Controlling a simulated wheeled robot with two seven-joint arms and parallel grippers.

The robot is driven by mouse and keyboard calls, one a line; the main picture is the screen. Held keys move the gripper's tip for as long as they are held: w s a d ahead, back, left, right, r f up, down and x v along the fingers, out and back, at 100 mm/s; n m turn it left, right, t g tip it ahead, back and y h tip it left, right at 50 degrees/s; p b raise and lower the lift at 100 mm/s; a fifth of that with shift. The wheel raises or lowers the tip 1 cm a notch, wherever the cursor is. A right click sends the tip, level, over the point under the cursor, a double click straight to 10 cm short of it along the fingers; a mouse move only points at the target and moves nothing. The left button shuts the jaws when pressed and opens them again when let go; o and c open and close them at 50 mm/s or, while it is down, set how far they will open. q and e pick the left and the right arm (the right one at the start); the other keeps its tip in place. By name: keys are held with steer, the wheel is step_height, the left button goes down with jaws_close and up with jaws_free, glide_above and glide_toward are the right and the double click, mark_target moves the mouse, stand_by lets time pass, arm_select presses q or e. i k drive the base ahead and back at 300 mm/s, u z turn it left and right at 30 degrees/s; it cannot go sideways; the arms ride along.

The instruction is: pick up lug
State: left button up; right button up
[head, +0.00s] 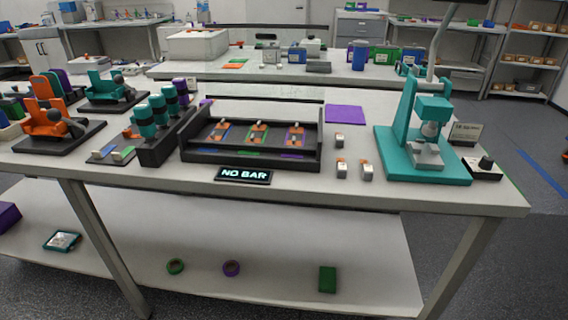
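Three small pale, silvery pieces with orange tops that look like lugs stand on the table right of the black tray: one at the back (340,140), one at front left (342,170) and one at front right (366,172). They are apart from each other. Similar small orange and metal pieces (257,133) sit inside the black tray (250,166), over blue, green and purple strips. Which of these is the lug of the task, I cannot tell for certain. Neither of my grippers is in view.
A black sign reading "NO BAR" (243,175) lies before the tray. A teal press (432,105) stands at right with a small control box (483,170). A black rack with teal cylinders (163,148) stands left. A purple mat (345,114) lies behind; bare tabletop shows at front.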

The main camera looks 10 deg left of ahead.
mark_target(339, 140)
steer(key=u, duration=1.05)
steer(key=i, duration=0.25)
steer(key=z, duration=0.9)
steer(key=i, duration=0.6)
steer(key=z, duration=0.65)
